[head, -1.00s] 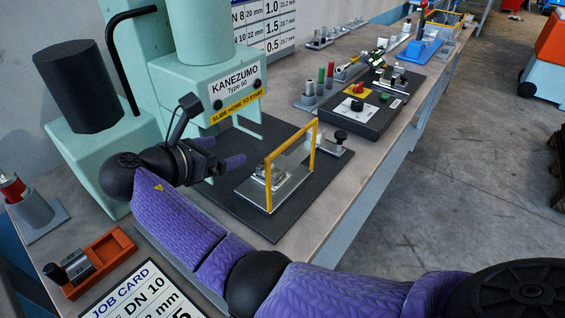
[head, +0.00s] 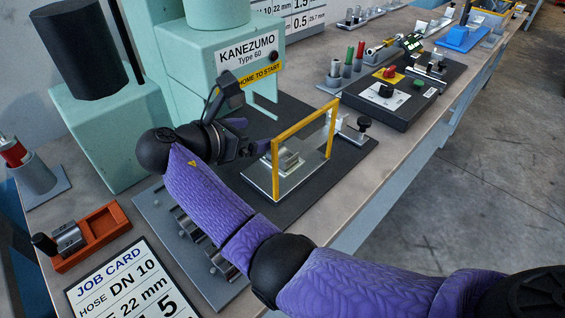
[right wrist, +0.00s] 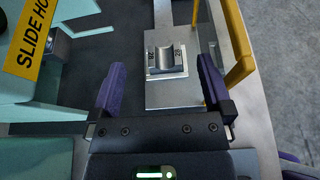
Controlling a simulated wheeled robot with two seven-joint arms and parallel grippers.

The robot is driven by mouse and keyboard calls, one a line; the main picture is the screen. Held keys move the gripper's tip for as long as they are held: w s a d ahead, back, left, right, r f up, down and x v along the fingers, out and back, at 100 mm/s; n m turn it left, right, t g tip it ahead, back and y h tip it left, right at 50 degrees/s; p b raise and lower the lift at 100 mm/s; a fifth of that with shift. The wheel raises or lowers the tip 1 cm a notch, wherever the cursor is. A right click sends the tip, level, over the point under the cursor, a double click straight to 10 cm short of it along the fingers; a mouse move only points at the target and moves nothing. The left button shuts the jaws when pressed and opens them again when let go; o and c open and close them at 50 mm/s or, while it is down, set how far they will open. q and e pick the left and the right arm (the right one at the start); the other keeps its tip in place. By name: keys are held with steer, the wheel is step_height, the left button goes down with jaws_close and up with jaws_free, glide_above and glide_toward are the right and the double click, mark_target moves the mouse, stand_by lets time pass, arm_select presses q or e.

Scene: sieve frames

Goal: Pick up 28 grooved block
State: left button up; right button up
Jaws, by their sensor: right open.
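The 28 grooved block (right wrist: 166,58) is a small grey metal block with a rounded groove and dark numbers on its top. It sits on a bright metal plate (right wrist: 176,97) on the slide under the yellow frame. In the head view, the block (head: 288,160) stands inside the yellow frame (head: 275,172). My right gripper (head: 251,137) is open and empty, just to the left of the block. In the right wrist view its two fingers lie left and right of the block, short of it, and do not touch it. My left gripper is not in view.
The green press (head: 235,62) stands close behind my right gripper. The yellow frame rises close beside the block. A grey rack (head: 165,215) with several metal pieces lies under my right arm. A black control box (head: 405,95) stands to the right. Bare bench (head: 310,228) lies in front.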

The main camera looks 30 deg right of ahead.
step_height(320, 180, down, 7)
steer(key=b, duration=0.5)
steer(key=shift+w+f, duration=0.1)
steer(key=shift+f+b, duration=0.15)
steer(key=shift+b, duration=0.15)
steer(key=b+x, duration=0.1)
steer(key=x, duration=0.2)
steer(key=b+x, duration=0.2)
steer(key=x, duration=0.1)
steer(key=b+x, duration=0.1)
steer(key=x, duration=0.3)
steer(key=shift+d+r, duration=0.1)
steer(key=shift+r, duration=0.45)
steer(key=c, duration=1.2)
jaws_close()
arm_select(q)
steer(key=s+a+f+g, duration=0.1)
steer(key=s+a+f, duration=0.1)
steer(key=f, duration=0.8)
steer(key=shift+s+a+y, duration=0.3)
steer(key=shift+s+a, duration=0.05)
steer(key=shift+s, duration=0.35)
